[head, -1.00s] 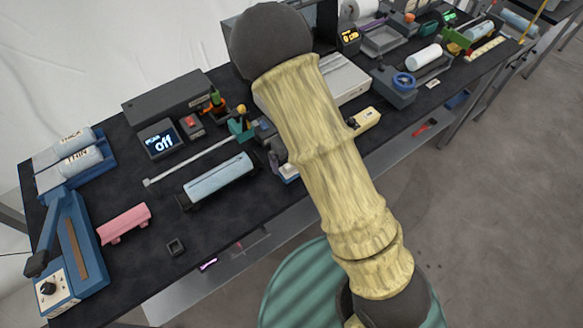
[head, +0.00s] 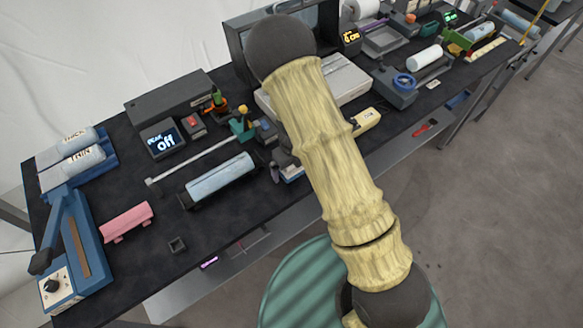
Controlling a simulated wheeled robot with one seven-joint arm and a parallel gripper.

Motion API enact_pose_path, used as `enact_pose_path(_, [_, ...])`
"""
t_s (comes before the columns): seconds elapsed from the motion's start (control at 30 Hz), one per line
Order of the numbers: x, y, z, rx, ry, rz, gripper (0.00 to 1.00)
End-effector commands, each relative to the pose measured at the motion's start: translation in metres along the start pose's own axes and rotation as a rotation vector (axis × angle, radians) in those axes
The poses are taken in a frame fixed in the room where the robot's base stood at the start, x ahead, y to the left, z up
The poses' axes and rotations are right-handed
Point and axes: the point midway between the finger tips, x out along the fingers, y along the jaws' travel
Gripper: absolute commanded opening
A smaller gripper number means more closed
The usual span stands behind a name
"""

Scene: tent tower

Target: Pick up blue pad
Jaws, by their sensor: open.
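I cannot pick out a thing that is clearly the blue pad. A pale blue, rounded long piece (head: 221,177) lies in a dark cradle in the middle of the bench.
The dark bench (head: 140,265) is crowded. Grey floor (head: 480,220) lies at right.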

Motion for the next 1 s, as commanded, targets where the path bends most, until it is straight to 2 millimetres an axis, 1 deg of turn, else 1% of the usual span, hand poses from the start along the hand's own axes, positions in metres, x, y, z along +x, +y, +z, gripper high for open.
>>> enact_pose_path(0.23, [0.000,0.000,0.000,-0.001,0.000,0.000,1.00])
enact_pose_path(0.27, [0.000,0.001,0.000,-0.002,0.000,0.000,0.98])
enact_pose_path(0.3, [0.000,0.001,0.000,-0.003,0.000,0.000,0.90])
enact_pose_path(0.47, [0.000,0.003,0.001,-0.006,0.000,0.000,0.59])
enact_pose_path(0.5, [0.000,0.003,0.001,-0.006,0.000,0.000,0.54])
enact_pose_path(0.53, [0.000,0.003,0.001,-0.006,0.000,0.000,0.54])
enact_pose_path(0.57, [0.000,0.003,0.001,-0.006,0.000,0.000,0.51])
enact_pose_path(0.73, [-0.001,0.002,0.001,-0.005,0.000,-0.001,0.51])
enact_pose_path(0.83, [-0.004,0.002,0.001,-0.005,-0.001,-0.002,0.51])
enact_pose_path(0.93, [-0.015,0.002,0.002,-0.007,-0.002,-0.002,0.51])
enact_pose_path(1.0, [-0.025,0.002,0.002,-0.006,-0.003,-0.002,0.51])
